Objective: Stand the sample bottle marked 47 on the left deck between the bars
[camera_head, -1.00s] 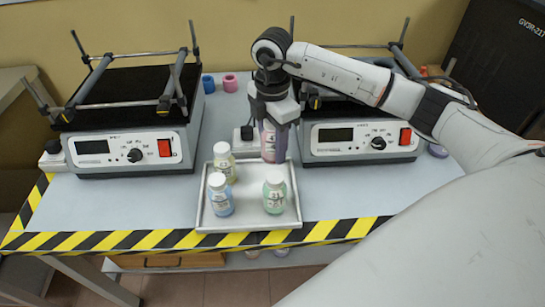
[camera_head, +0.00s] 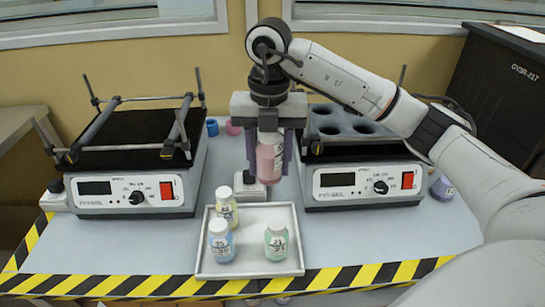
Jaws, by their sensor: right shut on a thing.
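My right gripper (camera_head: 268,140) is shut on a pink sample bottle (camera_head: 270,160). It holds the bottle upright in the air behind the tray, between the two shaker machines. The bottle's label is partly covered by the fingers, and I cannot read its number. The left machine (camera_head: 125,190) has a black deck (camera_head: 140,130) with grey bars (camera_head: 95,130) above it on posts. No bottle shows on that deck. My left gripper is out of view.
A tray (camera_head: 250,270) at the front holds a yellow bottle (camera_head: 227,212), a blue bottle (camera_head: 222,245) and a green bottle (camera_head: 276,245). The right machine (camera_head: 365,185) has a deck with round holes (camera_head: 345,128). Blue (camera_head: 212,127) and pink (camera_head: 233,128) rings lie behind.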

